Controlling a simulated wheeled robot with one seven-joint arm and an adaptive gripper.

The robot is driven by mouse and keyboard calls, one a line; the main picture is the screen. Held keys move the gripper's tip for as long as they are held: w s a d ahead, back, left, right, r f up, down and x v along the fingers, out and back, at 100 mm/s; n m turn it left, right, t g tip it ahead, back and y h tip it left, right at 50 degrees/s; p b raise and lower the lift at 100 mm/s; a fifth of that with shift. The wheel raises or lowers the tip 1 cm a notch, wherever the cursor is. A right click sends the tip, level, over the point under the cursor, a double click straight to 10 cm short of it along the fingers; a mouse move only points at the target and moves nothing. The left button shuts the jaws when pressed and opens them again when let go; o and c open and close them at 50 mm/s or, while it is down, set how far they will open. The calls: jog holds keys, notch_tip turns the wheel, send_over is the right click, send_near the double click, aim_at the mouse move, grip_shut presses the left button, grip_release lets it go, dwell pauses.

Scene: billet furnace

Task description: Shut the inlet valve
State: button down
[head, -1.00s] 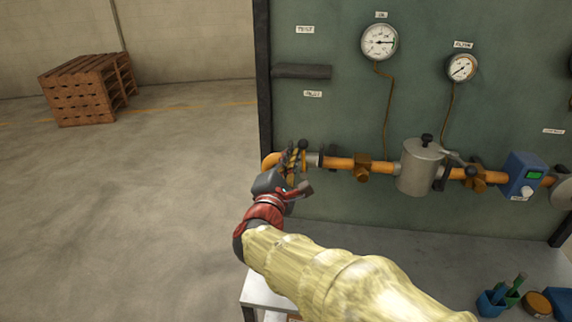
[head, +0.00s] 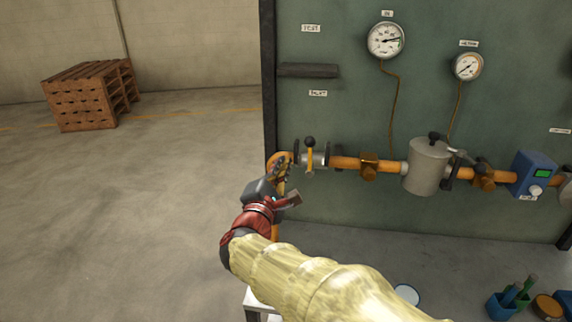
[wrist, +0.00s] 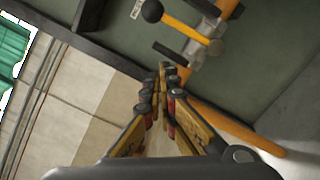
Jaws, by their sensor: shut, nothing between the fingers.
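The inlet valve (head: 314,160) sits at the left end of the orange pipe on the green panel. Its yellow lever (head: 310,157) has a black ball knob and stands upright, across the horizontal pipe. My gripper (head: 284,165) is just left of the valve, apart from the lever, in front of the pipe's left end. In the wrist view the shut, empty fingers (wrist: 165,72) point toward the panel. The yellow lever (wrist: 183,26) and its black knob (wrist: 152,11) show beyond them, at upper right.
Right along the pipe are a brass fitting (head: 369,167), a grey canister (head: 427,166) and a blue meter box (head: 532,174). Two gauges hang above. A black bar (head: 308,71) juts from the panel above the valve. The floor to the left is open, with wooden pallets (head: 88,96) farther back.

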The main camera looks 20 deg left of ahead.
jog(key=s+d+p, duration=0.2)
jog(key=s, duration=0.7)
jog(key=s+d+f+m+g+h, duration=0.2)
jog(key=d+f+m+g+h, duration=0.15)
jog(key=d+f, duration=0.45)
jog(key=s+d+f+m+g+h, duration=0.1)
jog(key=s+d+f+m+g, duration=0.25)
jog(key=d, duration=0.45)
jog(key=s+d+f+m+g+h, duration=0.2)
jog(key=s+d+f+m+g, duration=0.15)
jog(key=d, duration=0.45)
jog(key=s+d+m+g+y+p, duration=0.1)
jog(key=s+d+m+g+y, duration=0.3)
jog(key=s+d+m, duration=0.55)
jog(key=s+d+r+m+t, duration=0.1)
jog(key=d+r+m+t, duration=0.1)
jog(key=d+r+m, duration=0.4)
jog(key=shift+d+r+p, duration=0.4)
jog(key=shift+d+r, duration=0.05)
jog(key=shift+d, duration=1.65)
